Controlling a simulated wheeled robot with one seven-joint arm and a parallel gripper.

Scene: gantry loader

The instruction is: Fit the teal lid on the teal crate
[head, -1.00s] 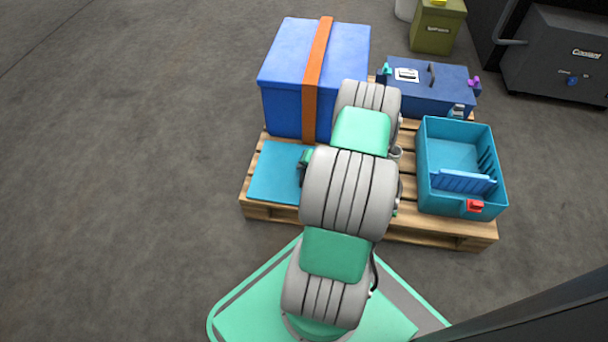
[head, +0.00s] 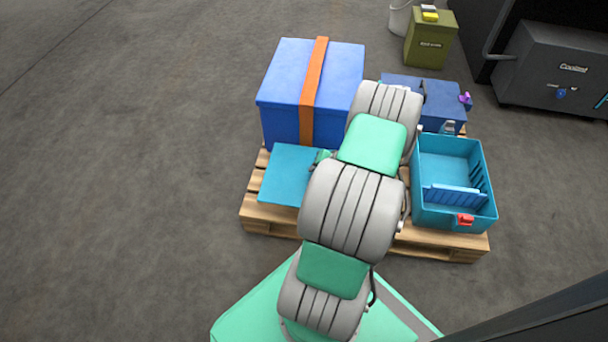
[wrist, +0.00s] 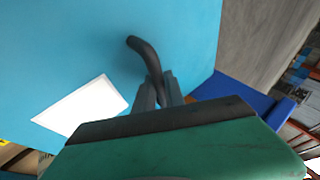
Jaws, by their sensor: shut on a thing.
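The teal lid (head: 284,175) is a flat panel at the left front of the pallet in the head view, apparently raised a little above the slats. In the wrist view the lid (wrist: 70,45) fills the upper left, with a white label and a dark curved handle. My gripper (wrist: 160,92) is shut on that handle; in the head view my arm hides the fingers.
A big blue box (head: 281,90) with an orange strap stands behind the lid on the pallet (head: 268,221). A dark blue case (head: 444,102) stands behind the crate. An olive canister (head: 430,45) and a grey coolant unit (head: 555,70) are beyond. Floor at left is clear.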

